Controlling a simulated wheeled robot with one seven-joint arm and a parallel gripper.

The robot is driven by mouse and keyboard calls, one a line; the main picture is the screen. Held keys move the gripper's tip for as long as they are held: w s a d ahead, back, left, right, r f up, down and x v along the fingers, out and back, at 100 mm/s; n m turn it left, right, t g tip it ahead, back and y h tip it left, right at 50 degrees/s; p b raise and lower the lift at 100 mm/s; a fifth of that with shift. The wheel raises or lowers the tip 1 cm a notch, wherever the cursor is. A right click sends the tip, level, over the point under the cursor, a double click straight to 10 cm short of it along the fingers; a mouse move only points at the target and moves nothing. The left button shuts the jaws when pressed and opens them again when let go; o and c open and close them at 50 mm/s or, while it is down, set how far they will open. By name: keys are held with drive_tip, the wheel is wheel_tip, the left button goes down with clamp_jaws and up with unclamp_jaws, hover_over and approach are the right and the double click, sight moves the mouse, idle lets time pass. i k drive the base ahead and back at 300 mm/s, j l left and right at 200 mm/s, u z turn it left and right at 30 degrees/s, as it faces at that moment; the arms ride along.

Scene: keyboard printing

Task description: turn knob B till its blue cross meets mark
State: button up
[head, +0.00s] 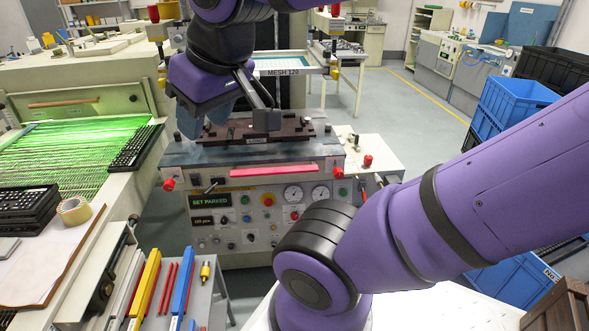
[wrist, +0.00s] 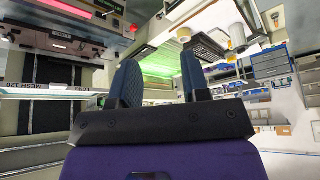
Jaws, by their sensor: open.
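The printing machine's front control panel (head: 265,212) faces me below the dark plate, with several small knobs, buttons and two round gauges. I cannot tell which knob is B, and no blue cross or mark can be made out at this size. My gripper (head: 207,116) is above the left part of the machine's top, higher than the panel and apart from its knobs. In the wrist view its two dark blue fingers (wrist: 160,85) stand apart with nothing between them. Part of the machine (wrist: 85,30) shows at the upper left there.
A pink-red bar (head: 272,170) lies along the machine's front top edge. Red-topped knobs (head: 367,161) stick up at its right. A bench with a green-lit bed (head: 75,165) stands left. Coloured bars (head: 150,280) lie on a small table in front. Blue crates (head: 510,105) are stacked right.

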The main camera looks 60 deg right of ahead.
sight(337, 173)
drive_tip(key=z, duration=1.2)
